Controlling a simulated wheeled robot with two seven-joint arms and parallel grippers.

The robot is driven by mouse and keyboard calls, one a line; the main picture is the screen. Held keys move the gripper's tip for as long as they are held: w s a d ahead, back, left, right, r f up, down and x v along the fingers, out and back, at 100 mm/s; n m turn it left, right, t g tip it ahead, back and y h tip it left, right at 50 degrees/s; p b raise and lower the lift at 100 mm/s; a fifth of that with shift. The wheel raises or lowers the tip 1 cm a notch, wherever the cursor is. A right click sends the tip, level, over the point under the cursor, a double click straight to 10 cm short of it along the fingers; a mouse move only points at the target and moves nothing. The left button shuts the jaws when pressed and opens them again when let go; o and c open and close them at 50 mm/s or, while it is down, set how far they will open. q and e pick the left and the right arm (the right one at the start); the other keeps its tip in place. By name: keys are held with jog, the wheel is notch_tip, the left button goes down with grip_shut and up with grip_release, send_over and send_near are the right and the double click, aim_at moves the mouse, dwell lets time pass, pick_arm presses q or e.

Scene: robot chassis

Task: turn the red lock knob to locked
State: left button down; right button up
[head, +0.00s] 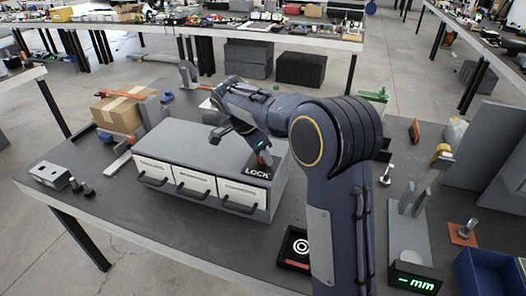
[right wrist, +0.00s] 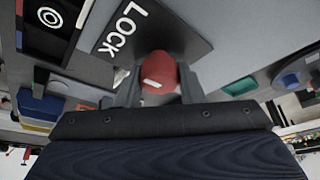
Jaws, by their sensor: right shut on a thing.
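The red lock knob (head: 263,158) sits on a dark plate lettered LOCK (head: 257,173), on top of the grey drawer cabinet (head: 190,136) near its right end. In the right wrist view the knob (right wrist: 161,72) shows a white mark on its near side, below and right of the LOCK lettering. My right gripper (head: 260,155) reaches down over the cabinet top. Its fingers stand on both sides of the knob and are shut on it. In the head view the gripper and arm partly hide the knob. My left gripper is not in view.
The cabinet has three white-fronted drawers with dark handles, all closed. A cardboard box (head: 118,112) and an orange-handled clamp stand to its left. A black tray with a white ring target (head: 297,247) lies in front at right. A display reading mm (head: 413,279) stands further right.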

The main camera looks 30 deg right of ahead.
dwell(0.5)
jog(key=o, duration=0.9)
jog(key=shift+r, duration=0.15)
jog(key=v, duration=0.7)
jog(key=shift+a+r, duration=0.15)
jog(key=shift+r, duration=0.15)
